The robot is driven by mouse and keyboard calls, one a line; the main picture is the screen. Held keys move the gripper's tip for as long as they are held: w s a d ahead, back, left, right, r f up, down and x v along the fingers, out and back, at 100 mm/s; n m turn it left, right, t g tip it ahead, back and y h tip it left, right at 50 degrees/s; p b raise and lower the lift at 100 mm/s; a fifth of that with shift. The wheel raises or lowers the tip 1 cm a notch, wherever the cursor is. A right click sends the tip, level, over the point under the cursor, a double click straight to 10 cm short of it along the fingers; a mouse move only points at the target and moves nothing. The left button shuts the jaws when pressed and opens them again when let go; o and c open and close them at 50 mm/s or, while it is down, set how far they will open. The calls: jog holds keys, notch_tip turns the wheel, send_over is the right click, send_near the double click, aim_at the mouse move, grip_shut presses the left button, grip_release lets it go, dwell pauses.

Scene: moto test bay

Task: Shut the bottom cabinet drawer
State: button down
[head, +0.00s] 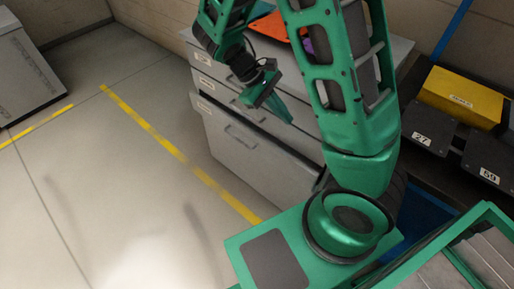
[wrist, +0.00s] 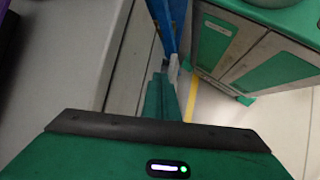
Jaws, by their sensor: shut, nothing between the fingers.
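The grey cabinet (head: 305,137) stands behind my arm in the head view. Its bottom drawer (head: 240,147) has a tall front with a bar handle and sticks out past the drawers above, with a dark gap along its top edge. My gripper (head: 287,115) is shut and empty, pointing down and right over the bottom drawer's top edge. I cannot tell whether it touches the drawer. In the wrist view my shut fingers (wrist: 163,95) lie beside a pale grey panel (wrist: 125,65), likely part of the cabinet. My arm hides the cabinet's right part.
Orange (head: 270,25) and purple things lie on the cabinet top, partly hidden. A yellow box (head: 460,95) and dark numbered blocks (head: 430,130) sit on a bench at right. A grey unit (head: 30,65) stands far left. The floor with the yellow line (head: 165,145) is clear.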

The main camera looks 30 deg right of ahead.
jog(key=w+a+f+n+t+h, duration=0.2)
jog(key=w+a+f+n+h, duration=0.2)
jog(key=a+f+n+h, duration=0.45)
jog(key=n+t+h, duration=0.2)
jog(key=n+t, duration=0.7)
jog(key=t, duration=0.1)
send_near(263, 143)
jog(key=shift+n, duration=0.25)
jog(key=x, duration=0.6)
jog(key=shift+w+d, duration=0.15)
jog(key=shift+d, duration=0.05)
